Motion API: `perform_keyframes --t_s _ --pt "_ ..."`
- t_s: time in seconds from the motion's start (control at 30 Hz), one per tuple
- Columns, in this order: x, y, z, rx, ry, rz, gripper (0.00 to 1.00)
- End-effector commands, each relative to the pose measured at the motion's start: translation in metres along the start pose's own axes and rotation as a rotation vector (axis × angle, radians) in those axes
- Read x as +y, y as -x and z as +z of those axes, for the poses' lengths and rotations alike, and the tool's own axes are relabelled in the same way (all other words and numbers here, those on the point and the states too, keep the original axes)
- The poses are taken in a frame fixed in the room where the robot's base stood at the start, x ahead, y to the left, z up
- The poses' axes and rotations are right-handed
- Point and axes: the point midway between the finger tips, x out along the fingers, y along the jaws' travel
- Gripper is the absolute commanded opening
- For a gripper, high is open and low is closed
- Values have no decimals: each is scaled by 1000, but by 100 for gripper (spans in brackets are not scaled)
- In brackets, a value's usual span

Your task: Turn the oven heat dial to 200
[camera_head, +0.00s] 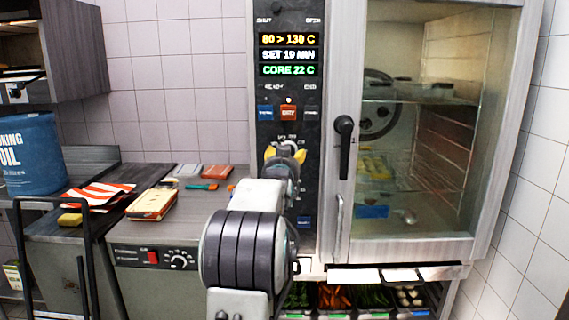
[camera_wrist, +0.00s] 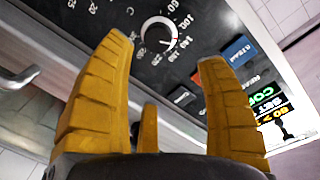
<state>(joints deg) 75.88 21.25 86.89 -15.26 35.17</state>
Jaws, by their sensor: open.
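The oven (camera_head: 334,20) stands with its control panel (camera_head: 262,130) left of the glass door. The panel display (camera_head: 290,55) reads 80 > 130 C, SET 19 MIN and CORE 22 C. The heat dial (camera_wrist: 158,37) is a round knob with a pale rim, a red mark toward the lower right and printed numbers around it. In the head view my gripper mostly hides it. My gripper (camera_head: 285,154) has its yellow fingers spread, tips near the dial. In the wrist view the open gripper (camera_wrist: 165,50) has the dial in the gap, with nothing held. Contact cannot be told.
The door handle (camera_head: 343,148) is close right of the panel. Red and blue buttons (camera_head: 288,112) sit above the dial. Vegetable trays (camera_head: 335,297) are below.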

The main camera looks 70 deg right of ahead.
Motion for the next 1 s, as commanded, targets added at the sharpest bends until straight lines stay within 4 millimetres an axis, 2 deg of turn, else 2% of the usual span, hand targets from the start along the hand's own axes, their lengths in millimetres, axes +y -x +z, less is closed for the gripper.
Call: perform_keyframes --t_s 0.3,0.77,0.87,1.0 --pt "0 17 0 0 0 0 67" --pt "0 19 2 0 0 -1 68" --pt "2 18 12 -4 0 -6 68" --pt "5 18 41 -14 1 -27 68"
